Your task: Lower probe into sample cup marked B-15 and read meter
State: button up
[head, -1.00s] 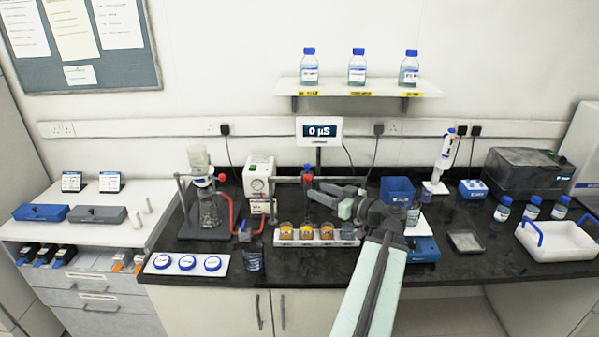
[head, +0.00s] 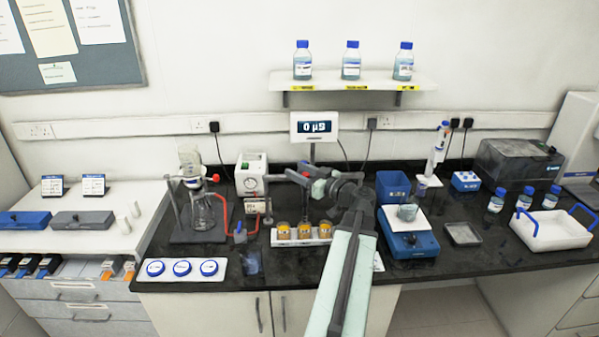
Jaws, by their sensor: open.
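The meter (head: 317,126) stands behind the bench, its screen showing 0 and a unit that looks like µS. My arm hides the rack's right end. My gripper (head: 306,172) is open at the probe's upper part; I cannot tell whether it touches it. The probe's lower end is hard to make out.
A glass flask on a stand (head: 200,212) with red tubing is left of the rack, and a clear beaker (head: 252,262) is in front. A blue balance (head: 410,244) with a cup on it stands right of my arm. A shallow tray (head: 462,234) lies farther right.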

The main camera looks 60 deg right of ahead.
jog(key=shift+w, duration=0.1)
jog(key=shift+c, duration=0.2)
grip_shut()
dwell(1.2)
